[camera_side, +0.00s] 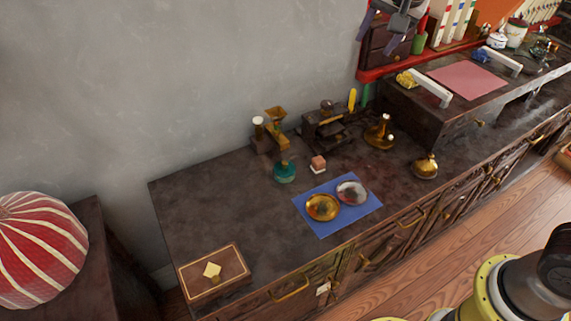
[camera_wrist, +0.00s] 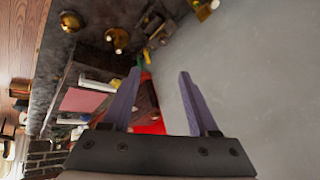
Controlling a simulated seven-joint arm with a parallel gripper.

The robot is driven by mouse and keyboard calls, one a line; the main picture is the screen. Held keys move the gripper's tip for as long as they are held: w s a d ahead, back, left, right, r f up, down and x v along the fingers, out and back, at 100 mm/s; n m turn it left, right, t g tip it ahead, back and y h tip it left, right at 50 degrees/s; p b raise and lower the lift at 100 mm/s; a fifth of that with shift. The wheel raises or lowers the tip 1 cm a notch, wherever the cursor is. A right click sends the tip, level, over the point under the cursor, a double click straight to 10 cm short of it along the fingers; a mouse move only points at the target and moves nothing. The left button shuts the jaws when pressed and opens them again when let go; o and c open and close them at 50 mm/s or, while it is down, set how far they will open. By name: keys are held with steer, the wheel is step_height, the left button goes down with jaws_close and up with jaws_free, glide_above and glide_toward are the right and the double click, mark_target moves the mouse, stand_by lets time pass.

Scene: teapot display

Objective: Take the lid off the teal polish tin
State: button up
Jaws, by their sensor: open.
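The teal tin (camera_side: 284,174) stands on the dark cabinet top left of centre in the side view, just behind the blue cloth. It is small and round. Its top is too small to tell lid from body. My gripper (camera_side: 380,34) is at the top of the side view, high up by the grey wall and far to the right of the tin, with its fingers apart. In the wrist view my gripper (camera_wrist: 160,74) is open, with nothing between its purple fingers. I cannot make out the tin in the wrist view.
A blue cloth (camera_side: 320,229) holds a gold dish (camera_side: 321,207) and a silver dish (camera_side: 352,192). A brass grinder (camera_side: 270,137) stands close behind the tin; a small block (camera_side: 318,163) is to its right. A wooden box (camera_side: 213,274) is at front left. Bare top lies left of the tin.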

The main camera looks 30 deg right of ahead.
steer(key=w+a+f, duration=0.4)
steer(key=w+f, duration=0.1)
steer(key=w, duration=0.1)
steer(key=n+g, duration=0.1)
steer(key=g, duration=0.1)
glide_above(284, 163)
steer(key=s, duration=0.2)
step_height(284, 163, down, 15)
steer(key=shift+n+g+h, duration=0.3)
steer(key=shift+n+h, duration=0.2)
steer(key=f, duration=0.6)
steer(key=w+f, duration=0.1)
steer(key=f, duration=1.2)
steer(key=shift+w+a+f, duration=0.1)
steer(key=shift+w+f, duration=0.25)
steer(key=shift+f, duration=0.05)
jaws_close()
